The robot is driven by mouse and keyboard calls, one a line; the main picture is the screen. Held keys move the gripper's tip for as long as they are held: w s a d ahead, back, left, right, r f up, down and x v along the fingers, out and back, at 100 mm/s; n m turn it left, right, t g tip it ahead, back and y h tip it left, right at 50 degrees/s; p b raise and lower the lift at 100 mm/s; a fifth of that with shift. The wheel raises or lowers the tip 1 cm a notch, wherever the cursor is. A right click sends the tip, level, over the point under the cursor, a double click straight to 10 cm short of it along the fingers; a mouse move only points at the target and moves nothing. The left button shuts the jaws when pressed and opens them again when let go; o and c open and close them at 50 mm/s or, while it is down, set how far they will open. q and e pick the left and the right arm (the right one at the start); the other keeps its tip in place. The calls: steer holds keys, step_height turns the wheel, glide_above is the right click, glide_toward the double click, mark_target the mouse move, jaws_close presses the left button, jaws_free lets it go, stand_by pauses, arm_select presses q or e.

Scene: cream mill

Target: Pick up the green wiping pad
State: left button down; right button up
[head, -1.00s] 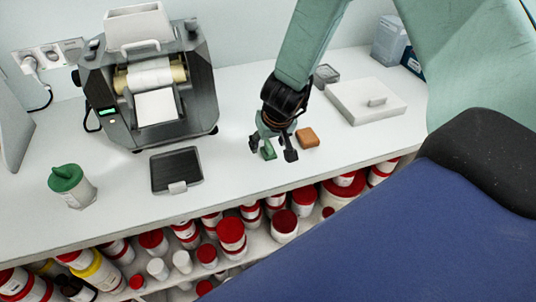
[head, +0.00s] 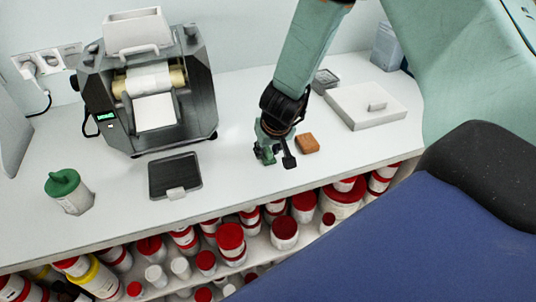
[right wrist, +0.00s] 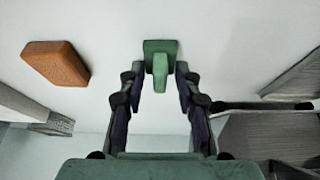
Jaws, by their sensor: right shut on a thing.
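The green wiping pad (head: 266,152) is small, with a raised grip on top. It is at my right gripper (head: 275,157), over the front part of the white counter. In the right wrist view the pad (right wrist: 160,64) is between the tips of my right gripper (right wrist: 160,78), which is shut on its raised grip. The fingers partly hide the pad in the head view. I cannot tell whether the pad touches the counter. My left gripper is not in view.
A brown block (head: 307,143) lies close to the right of the gripper. A white lidded slab (head: 366,106) and a grey dish (head: 325,78) stand behind. A black tray (head: 174,175), roller machine (head: 150,90) and green-lidded pot (head: 68,192) are left. Red-lidded jars (head: 230,238) fill the shelf below.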

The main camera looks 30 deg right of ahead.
mark_target(268, 149)
steer(key=shift+r, duration=0.1)
step_height(268, 149, up, 8)
steer(key=p, duration=0.6)
steer(key=shift+s, duration=0.1)
steer(key=shift+r+p, duration=0.85)
steer(key=shift+p, duration=0.15)
steer(key=shift+o, duration=1.3)
steer(key=c, duration=0.4)
